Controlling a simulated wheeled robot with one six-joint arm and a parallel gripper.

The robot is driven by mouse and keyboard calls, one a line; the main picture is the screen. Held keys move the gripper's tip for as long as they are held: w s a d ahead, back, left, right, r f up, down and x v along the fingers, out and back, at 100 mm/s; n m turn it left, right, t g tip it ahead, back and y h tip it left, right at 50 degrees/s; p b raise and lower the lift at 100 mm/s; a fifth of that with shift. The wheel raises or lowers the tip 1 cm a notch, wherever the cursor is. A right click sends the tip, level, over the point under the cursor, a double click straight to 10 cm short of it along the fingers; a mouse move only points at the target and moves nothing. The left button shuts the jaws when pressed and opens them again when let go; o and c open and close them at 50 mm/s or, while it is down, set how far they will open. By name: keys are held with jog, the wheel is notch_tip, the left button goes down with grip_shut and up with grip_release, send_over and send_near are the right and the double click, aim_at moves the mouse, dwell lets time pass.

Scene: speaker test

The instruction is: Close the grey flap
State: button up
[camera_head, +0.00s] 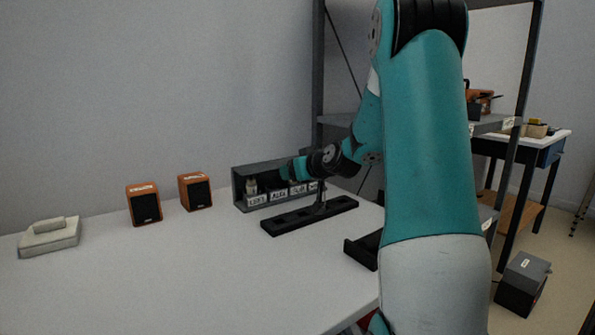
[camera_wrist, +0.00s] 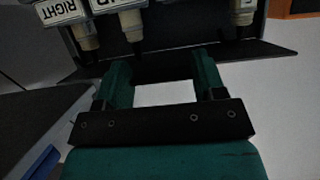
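A grey box (camera_head: 238,188) stands at the back of the white table, with a row of white labels and plugs inside its open front. In the wrist view the labels and pale plugs (camera_wrist: 131,26) appear upside down at the top. A dark grey panel (camera_wrist: 262,52) runs across below them; it looks like the grey flap, standing open. My gripper (camera_head: 287,172) is in front of the box in the head view. In the wrist view its two teal fingers (camera_wrist: 163,78) are apart, with nothing between them, and overlap the panel. I cannot tell whether they touch it.
A black slotted rail (camera_head: 308,214) lies in front of the box. Two orange speakers (camera_head: 144,204) (camera_head: 195,191) and a pale block (camera_head: 48,238) stand to the left. A dark holder (camera_head: 363,250) is beside my arm. The table's left front is clear.

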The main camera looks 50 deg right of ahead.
jog(key=o, duration=0.3)
jog(key=shift+f, duration=0.45)
jog(key=shift+o, duration=0.7)
jog(key=shift+r, duration=0.2)
jog(key=p+v, duration=0.1)
jog(key=v, duration=1.6)
jog(key=shift+r, duration=0.2)
jog(key=shift+s, duration=0.1)
